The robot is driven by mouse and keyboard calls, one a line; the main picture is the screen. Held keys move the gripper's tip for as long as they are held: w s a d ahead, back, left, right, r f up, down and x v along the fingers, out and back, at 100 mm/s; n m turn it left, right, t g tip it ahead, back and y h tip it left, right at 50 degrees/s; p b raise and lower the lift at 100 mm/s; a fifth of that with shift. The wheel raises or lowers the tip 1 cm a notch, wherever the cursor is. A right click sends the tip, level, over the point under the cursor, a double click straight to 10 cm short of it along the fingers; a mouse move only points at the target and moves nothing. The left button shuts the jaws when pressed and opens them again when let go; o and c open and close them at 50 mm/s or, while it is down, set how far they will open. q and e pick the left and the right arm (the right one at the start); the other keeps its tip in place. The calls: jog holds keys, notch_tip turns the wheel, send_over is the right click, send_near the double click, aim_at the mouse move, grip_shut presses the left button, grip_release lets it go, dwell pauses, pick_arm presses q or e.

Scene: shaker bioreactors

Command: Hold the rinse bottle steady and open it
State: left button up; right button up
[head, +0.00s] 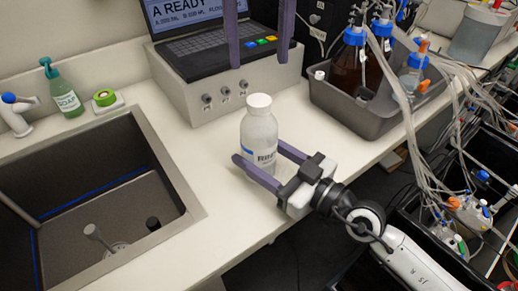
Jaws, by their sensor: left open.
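The rinse bottle (257,127) is white with a white cap (259,101) and a dark-lettered label. It stands upright on the pale bench, right of the sink. My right gripper (259,153) comes in from the lower right, low on the bottle, with one purple finger on each side. Its fingers look closed on the bottle, and the near finger hides part of its base. The cap is on the bottle. My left gripper (258,45) is open and empty above and behind the bottle, in front of the laptop. Its fingers point down, apart from the cap.
A metal control box (243,93) with a laptop (205,38) stands behind the bottle. A grey tray (370,118) with tubed bottles is to the right. The sink (95,200) opens at left, with a green soap bottle (65,92) behind it.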

aim_at(259, 100)
grip_shut()
pick_arm(q)
jog(key=m, duration=1.8)
jog(key=shift+m, duration=0.3)
jog(key=m, duration=0.8)
jog(key=shift+m, duration=0.4)
jog(key=m, duration=0.4)
jog(key=shift+m, duration=0.3)
jog(key=m, duration=1.2)
jog(key=shift+m, duration=0.3)
jog(key=shift+f, duration=4)
